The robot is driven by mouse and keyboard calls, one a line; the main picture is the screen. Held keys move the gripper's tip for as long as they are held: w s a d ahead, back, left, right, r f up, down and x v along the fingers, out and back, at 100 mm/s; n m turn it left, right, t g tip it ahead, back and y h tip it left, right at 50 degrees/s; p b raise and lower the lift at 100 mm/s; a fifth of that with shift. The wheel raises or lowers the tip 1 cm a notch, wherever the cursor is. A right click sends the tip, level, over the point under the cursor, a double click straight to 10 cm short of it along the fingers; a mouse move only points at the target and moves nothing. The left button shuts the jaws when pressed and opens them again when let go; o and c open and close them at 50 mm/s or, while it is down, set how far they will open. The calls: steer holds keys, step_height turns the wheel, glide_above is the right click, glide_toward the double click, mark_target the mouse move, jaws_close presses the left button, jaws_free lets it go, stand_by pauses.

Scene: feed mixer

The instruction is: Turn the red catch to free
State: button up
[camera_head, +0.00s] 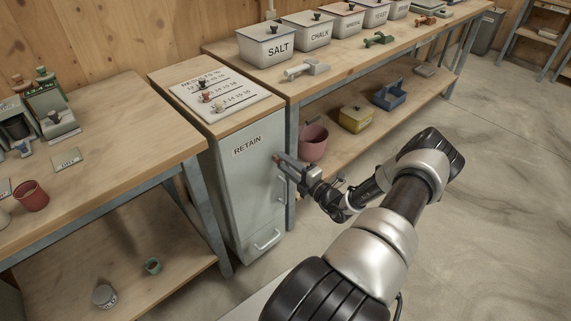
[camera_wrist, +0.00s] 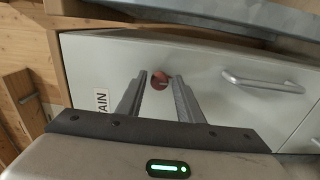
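The red catch (camera_wrist: 160,80) is a small round red piece on the pale front of the RETAIN cabinet (camera_wrist: 215,70). In the wrist view it shows between the tips of my two fingers, with a narrow space on each side. My gripper (camera_wrist: 160,88) is open, its fingers pointing at the cabinet front. In the head view my gripper (camera_head: 283,162) is at the upper right part of the cabinet front (camera_head: 238,190), and a bit of red shows at its tips. I cannot tell whether the fingertips reach around the catch or stop just short of it.
A metal handle (camera_wrist: 262,78) is beside the catch, and a lower handle (camera_head: 267,240) is near the floor. A board with small pegs (camera_head: 220,97) lies on the cabinet top. The bench with labelled bins (camera_head: 265,45) stands to the right. Open floor (camera_head: 490,200) is at the right.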

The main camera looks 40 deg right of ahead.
steer(key=shift+o, duration=0.5)
steer(key=s+d+p, duration=0.1)
steer(key=s+p, duration=0.1)
steer(key=s, duration=1.5)
steer(key=shift+s+d, duration=0.2)
